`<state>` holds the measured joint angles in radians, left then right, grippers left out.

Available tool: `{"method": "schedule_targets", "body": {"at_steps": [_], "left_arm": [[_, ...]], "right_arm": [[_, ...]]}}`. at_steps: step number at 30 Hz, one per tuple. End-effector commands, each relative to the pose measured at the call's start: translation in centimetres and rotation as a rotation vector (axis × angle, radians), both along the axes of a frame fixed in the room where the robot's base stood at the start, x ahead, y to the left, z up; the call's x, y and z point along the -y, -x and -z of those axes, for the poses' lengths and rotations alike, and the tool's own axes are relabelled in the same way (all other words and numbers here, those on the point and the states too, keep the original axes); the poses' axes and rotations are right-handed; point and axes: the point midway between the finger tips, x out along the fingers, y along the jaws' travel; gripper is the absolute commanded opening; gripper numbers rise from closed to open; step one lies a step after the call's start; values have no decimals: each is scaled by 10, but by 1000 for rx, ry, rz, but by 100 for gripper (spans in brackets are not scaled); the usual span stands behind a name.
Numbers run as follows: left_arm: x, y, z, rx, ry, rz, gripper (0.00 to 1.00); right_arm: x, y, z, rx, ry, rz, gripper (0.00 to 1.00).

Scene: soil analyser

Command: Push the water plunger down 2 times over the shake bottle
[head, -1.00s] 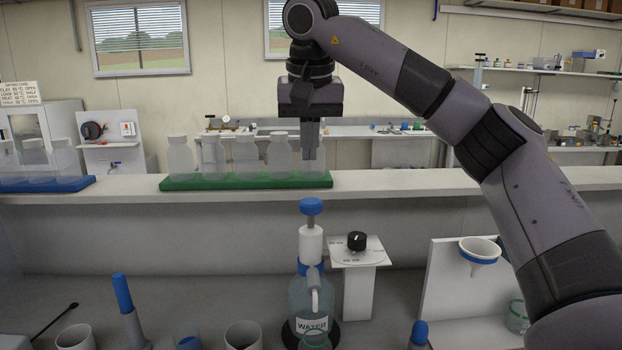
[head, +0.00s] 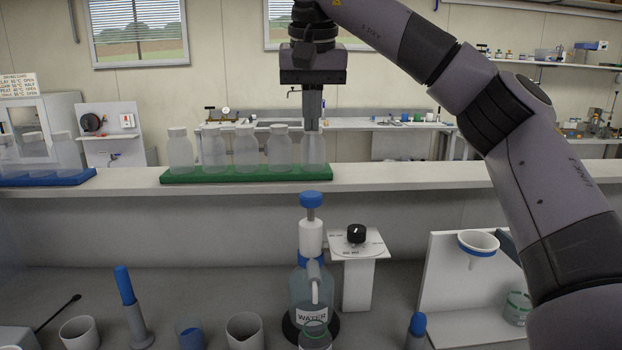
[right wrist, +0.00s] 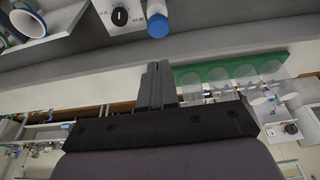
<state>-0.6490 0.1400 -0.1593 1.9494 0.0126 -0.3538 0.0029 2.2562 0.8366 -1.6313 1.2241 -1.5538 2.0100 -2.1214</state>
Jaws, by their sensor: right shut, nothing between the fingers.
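The water bottle (head: 303,287) stands on the counter with a white pump and a blue-capped plunger (head: 311,199). The plunger is up, with its stem showing below the cap. A clear vessel with a green rim (head: 314,338), likely the shake bottle, stands in front of the water bottle and is cut off by the lower edge. My right gripper (head: 313,126) is shut and empty, pointing down, above the plunger cap and apart from it. In the right wrist view, its shut fingers (right wrist: 157,66) are near the blue cap (right wrist: 158,25), with a gap between.
A dial stand (head: 357,265) is just right of the water bottle. A green rack (head: 245,174) of several clear bottles is on the ledge behind. A funnel stand (head: 445,285) is at right. Cups (head: 245,332) and a blue-handled tool (head: 125,285) are at left.

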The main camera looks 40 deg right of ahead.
Motion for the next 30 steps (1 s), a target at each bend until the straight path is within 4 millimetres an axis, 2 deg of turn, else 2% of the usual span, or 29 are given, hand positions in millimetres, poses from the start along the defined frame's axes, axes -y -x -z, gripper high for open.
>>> {"method": "schedule_targets", "body": {"at_steps": [14, 21, 25, 30], "left_arm": [[0, 0, 2, 0, 0, 0, 79], [0, 0, 2, 0, 0, 0, 79], [0, 0, 0, 0, 0, 0, 79], [0, 0, 0, 0, 0, 0, 79]], "right_arm": [[12, -12, 59, -2, -1, 3, 0], [17, -17, 100, 0, 0, 2, 0], [16, -17, 113, -1, 1, 2, 0], [16, -18, 119, 2, -1, 3, 0]]}}
